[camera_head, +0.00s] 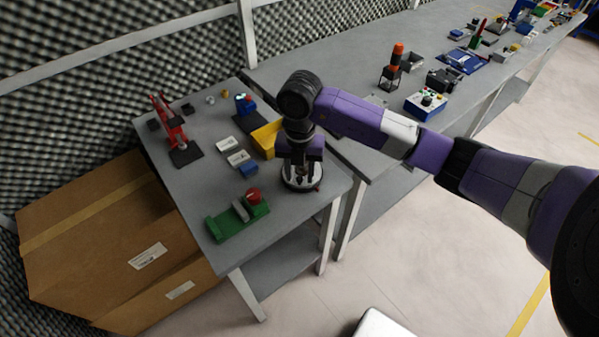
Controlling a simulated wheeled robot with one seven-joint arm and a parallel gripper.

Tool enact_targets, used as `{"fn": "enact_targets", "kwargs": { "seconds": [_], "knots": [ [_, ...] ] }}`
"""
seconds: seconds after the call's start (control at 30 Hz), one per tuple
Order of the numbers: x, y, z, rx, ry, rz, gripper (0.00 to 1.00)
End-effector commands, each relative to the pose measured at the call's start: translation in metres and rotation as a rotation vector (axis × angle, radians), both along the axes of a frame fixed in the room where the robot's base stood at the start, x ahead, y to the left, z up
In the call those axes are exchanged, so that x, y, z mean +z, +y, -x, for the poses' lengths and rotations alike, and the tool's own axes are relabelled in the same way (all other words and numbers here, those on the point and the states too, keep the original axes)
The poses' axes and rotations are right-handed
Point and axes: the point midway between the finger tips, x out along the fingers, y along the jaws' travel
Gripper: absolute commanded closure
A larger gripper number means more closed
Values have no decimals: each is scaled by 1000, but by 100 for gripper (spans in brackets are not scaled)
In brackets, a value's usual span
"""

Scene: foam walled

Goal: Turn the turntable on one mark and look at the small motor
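A low round disc with a pale rim, which looks like the turntable (300,186), sits near the right front edge of the small grey table. A small red mark shows at its right side. My gripper (299,174) points down directly over the disc, under the purple wrist. Its fingers are small and dark here, so I cannot tell whether they are open, shut or touching anything. I cannot make out the small motor for certain; my gripper and wrist hide much of the disc's top.
A yellow bin (266,138) stands close behind my wrist. A green fixture (235,222) with a red knob lies at front left, and a red upright device (172,125) at back left. White boxes and a blue block (249,168) lie between. Cardboard boxes (100,235) stand left.

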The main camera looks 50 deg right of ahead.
Motion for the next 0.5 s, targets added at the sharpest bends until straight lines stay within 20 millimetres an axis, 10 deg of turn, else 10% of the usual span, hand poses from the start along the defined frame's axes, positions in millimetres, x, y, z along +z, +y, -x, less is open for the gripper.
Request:
{"fn": "enact_targets", "kwargs": {
  "seconds": [0.33,0.5],
  "knots": [
    [-5,0,0,0,-1,0,63],
    [-4,0,0,0,-1,0,96]
  ]
}}
